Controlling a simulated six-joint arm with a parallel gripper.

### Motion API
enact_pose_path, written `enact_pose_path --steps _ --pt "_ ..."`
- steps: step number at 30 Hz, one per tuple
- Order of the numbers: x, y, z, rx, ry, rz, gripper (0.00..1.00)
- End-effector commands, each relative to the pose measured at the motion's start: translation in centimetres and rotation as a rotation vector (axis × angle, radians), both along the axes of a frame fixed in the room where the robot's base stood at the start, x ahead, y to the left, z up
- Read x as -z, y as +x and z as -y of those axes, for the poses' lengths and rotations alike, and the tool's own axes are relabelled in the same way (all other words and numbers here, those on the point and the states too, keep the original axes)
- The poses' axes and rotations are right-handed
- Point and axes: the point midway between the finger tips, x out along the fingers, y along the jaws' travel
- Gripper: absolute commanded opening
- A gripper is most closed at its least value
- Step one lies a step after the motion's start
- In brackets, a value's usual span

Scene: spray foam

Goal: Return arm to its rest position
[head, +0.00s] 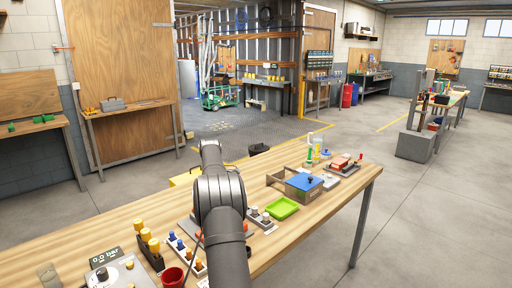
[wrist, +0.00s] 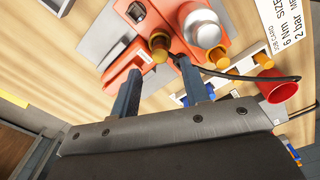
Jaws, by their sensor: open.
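My gripper (wrist: 158,67) shows in the wrist view with its two blue-grey fingers apart and nothing visible between them. An orange-red device (wrist: 220,25) with a silver round cap and brass-coloured fittings lies beyond the fingertips. I cannot tell how far the fingertips are from it. In the head view my dark grey arm rises from the bottom middle over the wooden workbench (head: 325,205). My gripper is hidden there behind the arm, and the arm covers much of the orange-red device.
A red cup (head: 172,277), a rack of yellow-capped cylinders (head: 147,241) and a 0.0 bar gauge box (head: 115,272) stand left of my arm. Bare wood lies along the bench's right end.

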Motion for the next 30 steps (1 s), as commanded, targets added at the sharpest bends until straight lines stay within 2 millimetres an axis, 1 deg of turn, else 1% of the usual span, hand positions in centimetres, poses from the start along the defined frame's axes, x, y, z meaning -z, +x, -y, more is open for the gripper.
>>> enact_pose_path --steps 1,3,10,12,15,18,22,30 --pt "1.1 -0.1 0.0 0.000 -0.001 -0.004 0.42" --pt "2.5 -0.1 0.0 0.000 -0.001 -0.004 0.42" --pt "6.9 -0.1 0.0 0.000 -0.001 -0.003 0.42" --pt "5.2 0.1 0.0 0.000 0.002 0.006 0.42" --pt "4.0 0.0 0.0 0.000 0.001 0.003 0.42" --pt "3.1 0.0 0.0 0.000 0.001 0.002 0.42" --pt "2.7 0.0 0.0 0.000 0.000 0.001 0.42" --pt "2.6 0.0 0.0 0.000 0.000 0.001 0.42"
